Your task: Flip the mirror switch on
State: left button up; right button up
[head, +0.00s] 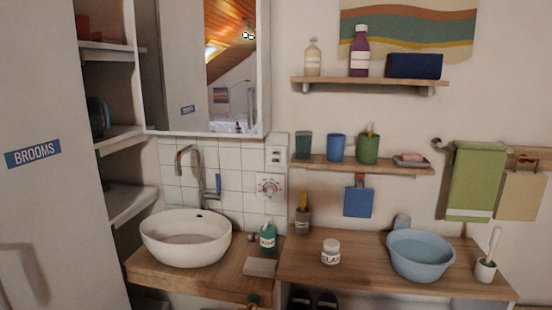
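The mirror (185,75) hangs in a pale frame on the wall above the white basin (187,240). A small white wall plate (276,156) with a dark detail sits just below the mirror's lower right corner. It looks like a switch, but its position is too small to read. A second white plate (269,187) with a round face and reddish marks is below it; I cannot tell whether it is a dial or a socket. Neither of my grippers is in view.
A white jar (331,252) and a blue tub (420,255) stand on the wooden counter (365,280).

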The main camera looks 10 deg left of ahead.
aim_at(275, 154)
jog(key=i+l, duration=0.1)
jog(key=i, duration=0.9)
jog(key=j+u, duration=0.05)
